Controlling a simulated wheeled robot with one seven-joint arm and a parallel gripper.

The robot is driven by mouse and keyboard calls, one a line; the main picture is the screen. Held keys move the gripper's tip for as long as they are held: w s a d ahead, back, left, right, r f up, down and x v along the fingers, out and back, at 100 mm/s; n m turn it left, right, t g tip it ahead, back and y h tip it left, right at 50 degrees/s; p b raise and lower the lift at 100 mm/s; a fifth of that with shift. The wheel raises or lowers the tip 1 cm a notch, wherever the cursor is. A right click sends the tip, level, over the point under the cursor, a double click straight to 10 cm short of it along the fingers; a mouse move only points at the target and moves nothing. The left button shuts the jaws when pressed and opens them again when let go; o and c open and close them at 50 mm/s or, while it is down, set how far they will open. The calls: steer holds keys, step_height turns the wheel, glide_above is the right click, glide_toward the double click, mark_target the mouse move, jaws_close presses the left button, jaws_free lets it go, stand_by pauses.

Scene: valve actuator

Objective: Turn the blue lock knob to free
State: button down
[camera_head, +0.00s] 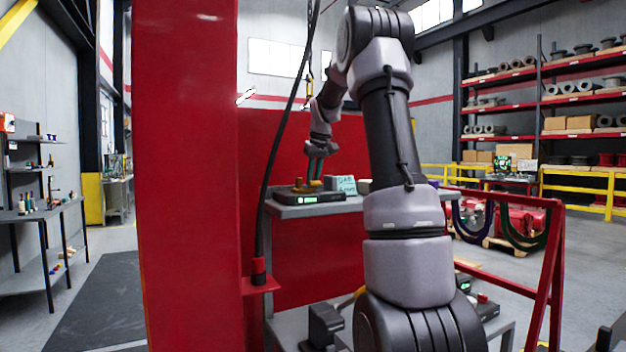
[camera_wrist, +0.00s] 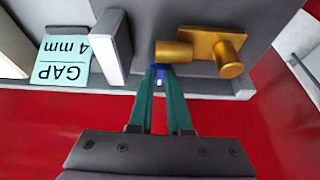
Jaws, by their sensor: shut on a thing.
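The blue lock knob (camera_wrist: 158,72) is a small blue piece in the wrist view, beside the left end of a brass cylinder. My gripper (camera_wrist: 157,70) has its two green fingers closed together at the knob, one on either side, and they partly hide it. The brass valve actuator part (camera_wrist: 205,52) has a thick bar and a second round post (camera_wrist: 228,62) to the right. In the head view my gripper (camera_head: 314,180) points down over the bench device, and the knob is too small to make out there. The knob's turn angle cannot be told.
A cyan note reading "GAP 4 mm" (camera_wrist: 62,62) and a white upright block (camera_wrist: 110,47) are left of the knob. The device with a green-lit display (camera_head: 308,198) sits on a grey bench (camera_head: 285,211). A red column (camera_head: 185,180) stands left of my arm.

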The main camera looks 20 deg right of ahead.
steer(key=c, duration=0.9)
jaws_free()
steer(key=shift+o, duration=0.2)
steer(key=v, duration=1)
steer(key=shift+s+r, duration=0.25)
steer(key=shift+r, duration=0.1)
steer(key=s+a+m+t, duration=0.1)
steer(key=s+a+m, duration=0.1)
steer(key=s+a, duration=1.15)
steer(key=s+a+f+m+t+y, duration=0.1)
steer(key=s+a+f, duration=0.1)
steer(key=s+f, duration=0.3)
steer(key=s+a+f+m+y, duration=0.1)
steer(key=s+a+f, duration=0.2)
steer(key=s, duration=1)
step_height(320, 180, down, 3)
steer(key=shift+f+t, duration=0.1)
steer(key=shift+t, duration=0.3)
